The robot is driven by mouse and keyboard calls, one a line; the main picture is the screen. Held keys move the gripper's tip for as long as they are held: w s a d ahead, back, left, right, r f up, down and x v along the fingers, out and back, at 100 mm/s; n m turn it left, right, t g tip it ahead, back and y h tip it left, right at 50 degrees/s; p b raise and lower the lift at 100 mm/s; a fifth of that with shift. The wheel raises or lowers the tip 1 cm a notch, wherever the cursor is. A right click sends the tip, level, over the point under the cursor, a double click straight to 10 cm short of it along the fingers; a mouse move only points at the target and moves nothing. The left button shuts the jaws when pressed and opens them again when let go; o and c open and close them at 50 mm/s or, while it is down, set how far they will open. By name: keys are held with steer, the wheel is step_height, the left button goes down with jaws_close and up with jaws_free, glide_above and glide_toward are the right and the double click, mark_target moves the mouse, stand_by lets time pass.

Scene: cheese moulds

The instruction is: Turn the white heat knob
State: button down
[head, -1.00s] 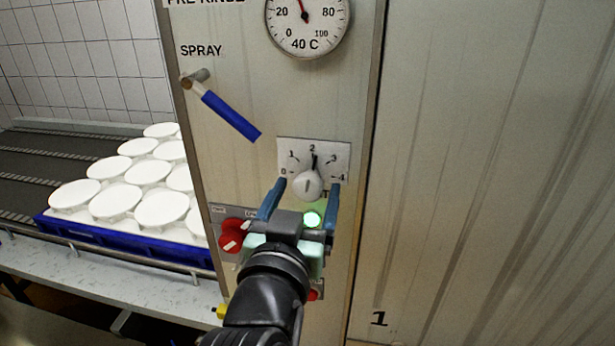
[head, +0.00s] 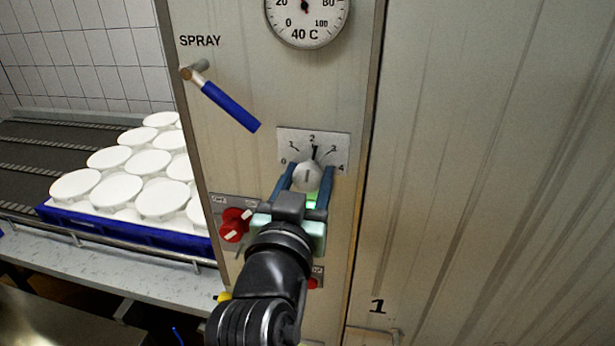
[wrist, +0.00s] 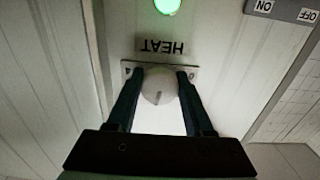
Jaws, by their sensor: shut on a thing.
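The white heat knob (head: 307,177) sits on a pale dial plate (head: 334,145) marked 0 to 4 on the machine's panel. A dark pointer line above the knob stands close to 2. My gripper (head: 307,174) has one blue finger on each side of the knob and is shut on it. In the wrist view the knob (wrist: 159,86) lies between the two fingers (wrist: 158,92), below an upside-down HEAT label (wrist: 160,46). The fingers cover the sides of the dial plate there.
A green lamp (wrist: 167,5) glows near the HEAT label. A red knob (head: 234,226) is left of my gripper, and a blue-handled spray lever (head: 230,107) is above left. A 40 C gauge (head: 306,22) is above. White moulds (head: 121,189) stand in a blue tray (head: 120,229) at left.

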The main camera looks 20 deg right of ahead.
steer(key=shift+n, duration=0.9)
steer(key=shift+c, duration=1.6)
jaws_free()
steer(key=v, duration=1.3)
